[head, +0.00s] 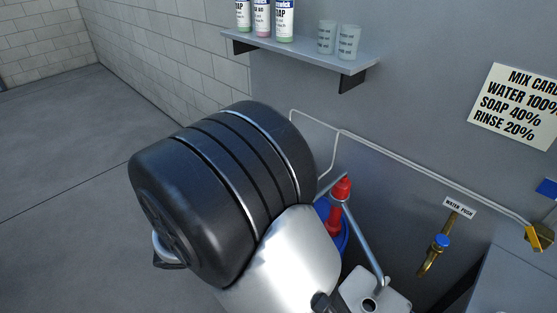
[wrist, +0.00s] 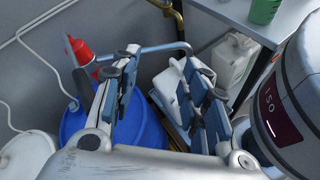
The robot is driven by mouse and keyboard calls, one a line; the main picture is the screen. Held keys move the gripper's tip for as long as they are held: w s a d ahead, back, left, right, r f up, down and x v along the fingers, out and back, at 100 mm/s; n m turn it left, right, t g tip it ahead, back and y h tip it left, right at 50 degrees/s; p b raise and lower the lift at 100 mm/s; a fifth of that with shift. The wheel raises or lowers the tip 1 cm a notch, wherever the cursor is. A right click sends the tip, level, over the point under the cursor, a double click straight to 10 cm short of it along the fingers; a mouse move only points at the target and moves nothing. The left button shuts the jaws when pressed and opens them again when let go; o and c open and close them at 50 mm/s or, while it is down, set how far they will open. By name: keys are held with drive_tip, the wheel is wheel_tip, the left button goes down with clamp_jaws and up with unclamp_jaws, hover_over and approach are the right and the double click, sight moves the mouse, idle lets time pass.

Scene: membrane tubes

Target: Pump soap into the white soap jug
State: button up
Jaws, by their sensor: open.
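The red hand pump (head: 338,200) stands on the blue drum (head: 344,236), which is mostly hidden by my arm. The pump also shows at the left in the wrist view (wrist: 80,52), over the drum (wrist: 142,132). Its grey spout pipe (head: 364,232) slopes down to the open mouth of the white soap jug (head: 385,300); I cannot tell whether it enters. In the wrist view the jug (wrist: 166,82) is partly hidden behind the right finger. My gripper (wrist: 160,66) is open and empty above the drum, with the pump left of its fingers.
A second white jug (wrist: 234,60) stands under a grey table (wrist: 228,8) at the right. A brass water tap (head: 432,255) is on the wall. A shelf (head: 300,45) holds bottles and two cups. A white lidded container (wrist: 28,155) is at lower left. Floor at left is clear.

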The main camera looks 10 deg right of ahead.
drive_tip(key=w+a+f+n+t+h+p, duration=0.2)
drive_tip(key=w+a+f+n+t, duration=0.2)
drive_tip(key=a+f+n+t, duration=0.45)
drive_tip(key=shift+t, duration=0.25)
drive_tip(key=x, duration=0.5)
drive_tip(key=r+b+x, duration=0.1)
drive_tip(key=x, duration=0.4)
drive_tip(key=w+b+x, duration=0.1)
drive_tip(key=x, duration=0.4)
drive_tip(key=shift+w+r, duration=0.15)
drive_tip(key=shift+r, duration=0.05)
clamp_jaws()
